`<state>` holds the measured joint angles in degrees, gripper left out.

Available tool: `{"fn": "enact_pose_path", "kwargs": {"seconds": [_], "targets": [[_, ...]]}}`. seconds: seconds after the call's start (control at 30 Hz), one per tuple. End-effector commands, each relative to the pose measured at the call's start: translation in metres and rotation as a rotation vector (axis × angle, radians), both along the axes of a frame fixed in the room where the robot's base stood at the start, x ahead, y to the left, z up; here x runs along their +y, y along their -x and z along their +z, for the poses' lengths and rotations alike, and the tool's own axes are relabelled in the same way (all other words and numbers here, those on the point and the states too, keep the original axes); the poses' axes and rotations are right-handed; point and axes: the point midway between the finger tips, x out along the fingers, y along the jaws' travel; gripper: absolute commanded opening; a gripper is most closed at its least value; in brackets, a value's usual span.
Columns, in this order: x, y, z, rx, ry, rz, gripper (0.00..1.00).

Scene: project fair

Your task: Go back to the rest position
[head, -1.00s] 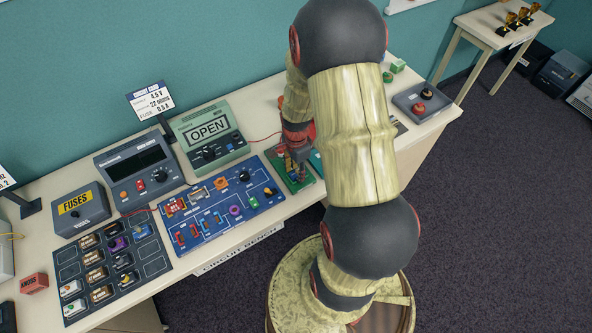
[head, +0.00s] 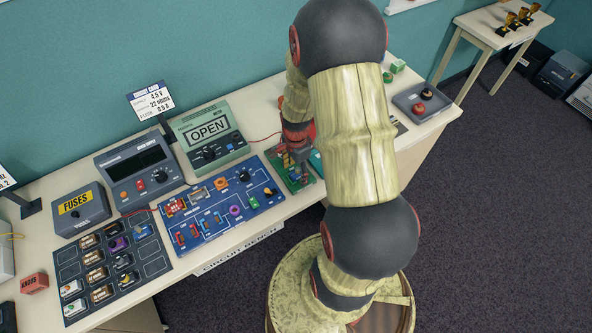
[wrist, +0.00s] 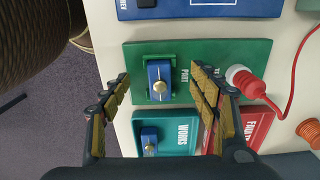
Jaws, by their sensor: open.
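My gripper (wrist: 165,110) shows in the wrist view with its two fingers spread apart and nothing between the pads. It is above a green board (wrist: 205,57) that bears a blue block with a brass knob (wrist: 159,82). In the head view my gripper (head: 298,153) hangs at the right end of the bench's row of panels, over the green board (head: 287,173). My arm hides part of the bench there. The height of the fingertips above the block is hard to tell.
A red plug with a cable (wrist: 245,81) lies right of the fingers. A teal tray (wrist: 178,137) and a red tray (wrist: 256,127) are near. The blue circuit board (head: 215,207), meter reading OPEN (head: 213,135) and fuse box (head: 80,209) stand left. Dark floor (head: 500,200) is clear at right.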

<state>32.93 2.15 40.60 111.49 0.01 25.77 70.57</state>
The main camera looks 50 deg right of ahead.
Motion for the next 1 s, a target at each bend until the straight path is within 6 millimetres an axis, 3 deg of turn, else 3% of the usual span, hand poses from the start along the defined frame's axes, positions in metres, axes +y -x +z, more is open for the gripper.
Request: {"fn": "enact_pose_path", "kwargs": {"seconds": [1.0], "targets": [[0.0, 0.0, 0.056, 0.0, 0.0, 0.0, 0.62]]}}
